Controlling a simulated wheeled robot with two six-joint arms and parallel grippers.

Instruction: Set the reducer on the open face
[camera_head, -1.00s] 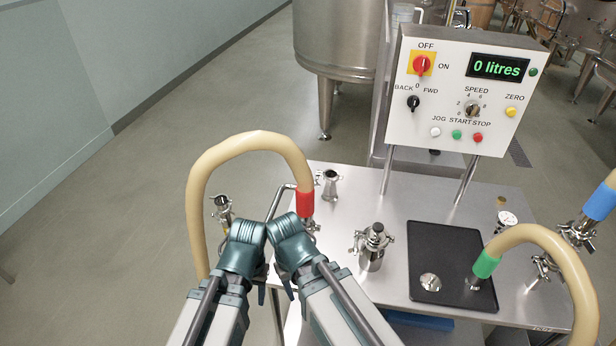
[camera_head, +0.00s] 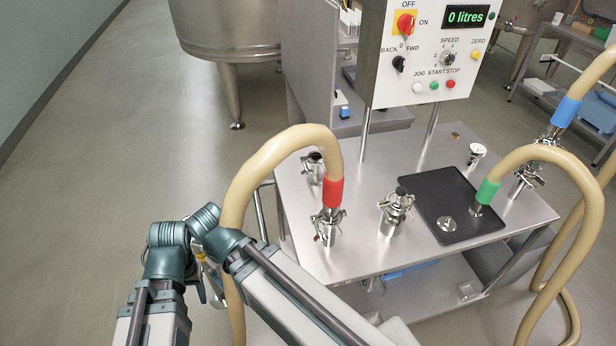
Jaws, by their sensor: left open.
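A small steel fitting with a wide dark-looking mouth (camera_head: 313,165) stands at the table's far left corner, under the arch of the red-ended hose. It may be the reducer, but I cannot tell surely. A clamped steel fitting (camera_head: 327,226) carries the hose's red cuff (camera_head: 334,192). Another steel fitting with a dark top and clamp (camera_head: 395,211) stands upright mid-table. I cannot tell which one has the open face. My left gripper (camera_head: 208,278) is low, left of the table beside the hose, mostly hidden behind my arm links. It is open. My right gripper does not show.
A control box (camera_head: 440,60) stands behind. The beige hose (camera_head: 240,200) arches close to my arm. Floor at the left is clear.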

